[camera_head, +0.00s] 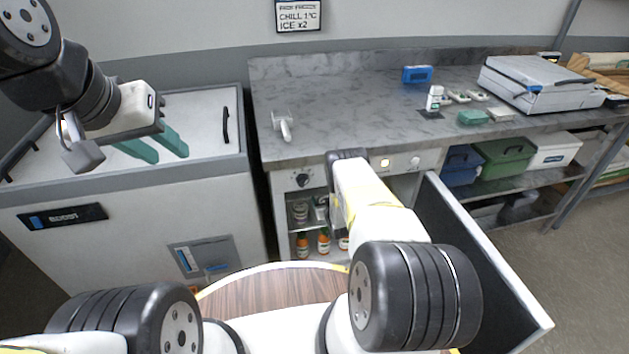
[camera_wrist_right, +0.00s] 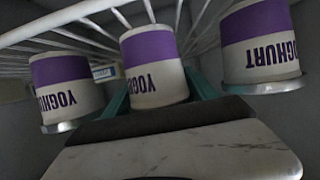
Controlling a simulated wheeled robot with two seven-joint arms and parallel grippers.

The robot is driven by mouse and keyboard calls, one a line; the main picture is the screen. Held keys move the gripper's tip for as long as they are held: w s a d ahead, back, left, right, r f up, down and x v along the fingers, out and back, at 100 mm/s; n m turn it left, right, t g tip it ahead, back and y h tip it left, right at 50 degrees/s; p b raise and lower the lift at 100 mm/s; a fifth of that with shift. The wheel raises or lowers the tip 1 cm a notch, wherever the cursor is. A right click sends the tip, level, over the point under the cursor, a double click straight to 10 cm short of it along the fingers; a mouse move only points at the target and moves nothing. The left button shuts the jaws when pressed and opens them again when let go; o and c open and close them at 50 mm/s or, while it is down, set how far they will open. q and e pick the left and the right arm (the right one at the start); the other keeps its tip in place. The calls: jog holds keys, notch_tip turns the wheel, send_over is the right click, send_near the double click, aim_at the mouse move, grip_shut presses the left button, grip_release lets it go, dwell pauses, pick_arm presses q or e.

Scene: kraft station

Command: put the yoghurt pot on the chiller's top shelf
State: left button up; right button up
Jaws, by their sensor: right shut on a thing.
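In the right wrist view, a white yoghurt pot with a purple band (camera_wrist_right: 150,62) sits between the green fingers of my right gripper (camera_wrist_right: 158,98), which is shut on it. Two similar pots flank it, one on the left (camera_wrist_right: 65,90) and one on the right (camera_wrist_right: 260,48). All are close to a white wire shelf (camera_wrist_right: 100,35). In the head view, the chiller (camera_head: 300,181) under the counter stands open, and my right arm reaches into it, hiding the right gripper. My left gripper (camera_head: 158,146) is open and empty over the white chest at left.
The chiller's open door (camera_head: 490,265) stands to the right of my right arm. Jars (camera_head: 300,211) and orange bottles (camera_head: 323,242) show inside the chiller. The counter (camera_head: 345,110) is mostly clear; a scale-like box (camera_head: 540,80) and small items are at its right.

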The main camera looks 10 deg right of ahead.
jog(key=shift+f, duration=0.1)
jog(key=o, duration=1.7)
jog(key=v, duration=1.2)
